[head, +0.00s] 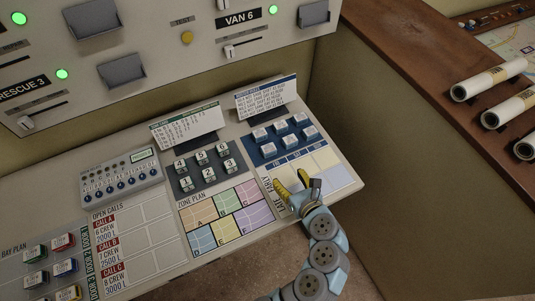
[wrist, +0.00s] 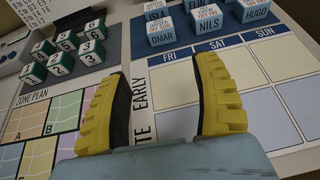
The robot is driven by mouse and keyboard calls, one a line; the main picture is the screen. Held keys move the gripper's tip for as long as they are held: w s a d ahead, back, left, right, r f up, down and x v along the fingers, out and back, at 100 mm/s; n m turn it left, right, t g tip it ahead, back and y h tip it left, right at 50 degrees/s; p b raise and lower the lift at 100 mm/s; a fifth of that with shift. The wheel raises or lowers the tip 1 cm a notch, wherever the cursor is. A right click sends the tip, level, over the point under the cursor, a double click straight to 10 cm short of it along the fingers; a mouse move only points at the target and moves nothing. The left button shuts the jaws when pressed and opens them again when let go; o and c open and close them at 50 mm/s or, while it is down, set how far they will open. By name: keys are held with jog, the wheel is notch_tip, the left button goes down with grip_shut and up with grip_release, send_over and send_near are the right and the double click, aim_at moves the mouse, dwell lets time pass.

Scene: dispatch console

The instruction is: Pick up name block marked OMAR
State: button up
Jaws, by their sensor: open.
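The OMAR block (wrist: 154,41) is a white cube with a blue label, at the front left of the blue name-block tray (wrist: 124,48). In the head view the OMAR block (head: 268,151) looks like the left one of the front row, though its text is too small to read there. My gripper (head: 292,183) is open and empty over the near left part of the week chart. In the wrist view its yellow fingers (wrist: 160,75) are spread apart, with the OMAR block beyond them and apart from them.
The NILS block (wrist: 209,25) sits just right of OMAR, the HUGO block (wrist: 254,12) further right, and ISLA (wrist: 157,10) behind. Green-edged number blocks (head: 208,168) stand left. A sign card (head: 265,97) stands behind the tray. The week chart (head: 335,173) is bare.

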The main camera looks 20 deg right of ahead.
aim_at(271, 152)
jog(key=x, duration=1)
jog(key=shift+w, duration=0.3)
jog(key=shift+w+a+f, duration=0.1)
jog(key=shift+w+f, duration=0.2)
jog(key=shift+w, duration=0.3)
jog(key=shift+x, duration=0.85)
jog(key=shift+r+b+x, duration=0.15)
jog(key=shift+b+x, duration=0.1)
jog(key=shift+x, duration=0.7)
jog(key=shift+r+b+x, duration=0.1)
jog(key=shift+b+x, duration=0.15)
jog(key=shift+x, duration=0.7)
jog(key=shift+w+d, duration=0.1)
jog(key=shift+d, duration=0.2)
jog(key=c, duration=0.8)
